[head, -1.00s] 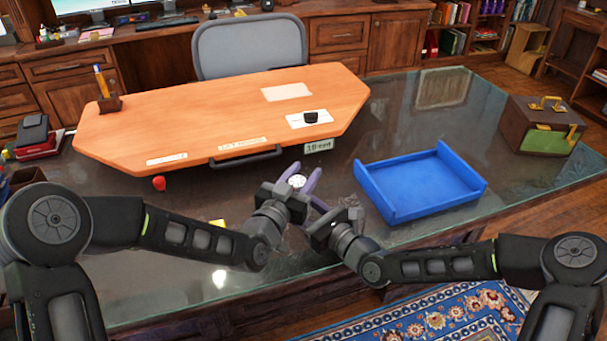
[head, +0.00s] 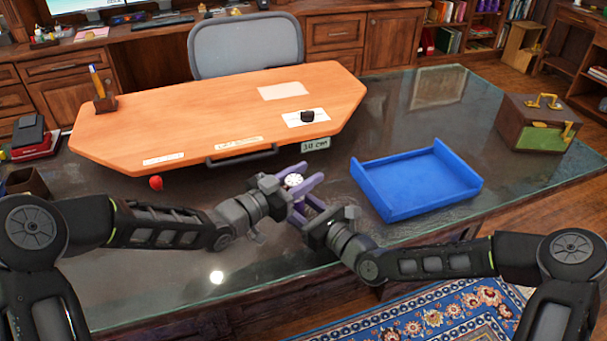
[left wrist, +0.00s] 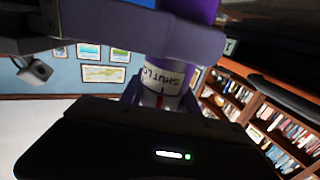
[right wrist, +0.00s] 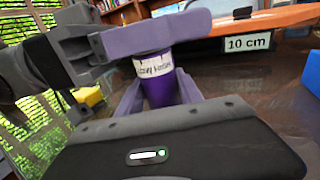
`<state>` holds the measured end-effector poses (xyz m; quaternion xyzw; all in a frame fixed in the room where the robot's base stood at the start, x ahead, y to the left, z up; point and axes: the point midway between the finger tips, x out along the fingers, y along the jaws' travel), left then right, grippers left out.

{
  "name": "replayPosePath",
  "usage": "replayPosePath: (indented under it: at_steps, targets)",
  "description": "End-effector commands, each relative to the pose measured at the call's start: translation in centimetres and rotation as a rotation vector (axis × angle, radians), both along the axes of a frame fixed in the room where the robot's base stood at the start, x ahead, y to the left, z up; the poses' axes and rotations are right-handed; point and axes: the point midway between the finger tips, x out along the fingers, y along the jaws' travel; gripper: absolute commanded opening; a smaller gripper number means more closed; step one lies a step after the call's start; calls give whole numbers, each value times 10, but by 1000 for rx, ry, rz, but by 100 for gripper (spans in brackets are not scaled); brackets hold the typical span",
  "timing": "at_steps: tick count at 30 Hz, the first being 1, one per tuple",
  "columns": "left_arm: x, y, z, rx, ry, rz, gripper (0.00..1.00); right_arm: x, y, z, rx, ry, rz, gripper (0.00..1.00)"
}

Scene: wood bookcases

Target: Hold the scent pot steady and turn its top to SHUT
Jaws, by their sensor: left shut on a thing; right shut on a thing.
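The scent pot has a white-faced top (head: 294,180) that shows between my grippers in the head view. Its purple body (right wrist: 160,90) and white lettered band (right wrist: 153,66) show in the right wrist view. My left gripper (head: 307,178) is shut around the top, its purple fingers pointing right. My right gripper (head: 303,207) is shut on the body from below right. In the left wrist view the band (left wrist: 163,76) reads "SHUT" upside down, with a small red mark (left wrist: 160,101) beside it. How the two line up is hard to tell.
A blue tray (head: 415,181) lies to the right on the glass-topped desk. An orange board (head: 215,115) with a "10 cm" tag (head: 316,145) is behind the pot. A red object (head: 156,183) sits left; a brown case (head: 541,124) stands far right.

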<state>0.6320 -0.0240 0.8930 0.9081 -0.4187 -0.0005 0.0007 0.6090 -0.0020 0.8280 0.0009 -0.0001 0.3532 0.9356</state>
Motion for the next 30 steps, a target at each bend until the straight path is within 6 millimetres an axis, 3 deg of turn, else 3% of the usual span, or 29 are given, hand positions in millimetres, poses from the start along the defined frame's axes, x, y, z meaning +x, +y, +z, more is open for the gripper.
replayPosePath:
  at_steps: [8,9,16,25,30]
  targets:
    - [0,0,1,0,-3,-2,0,-1,0,-1,-3,0,2,0]
    - [0,0,1,0,-3,-2,41,-1,0,-1,-3,0,2,0]
    - [0,0,0,1,-2,-1,60,0,0,0,-2,-1,1,0]
    - [-1,1,0,1,-1,-1,60,0,0,0,-2,-1,1,0]
    - [-8,12,0,2,-2,1,60,0,0,0,-2,-1,0,0]
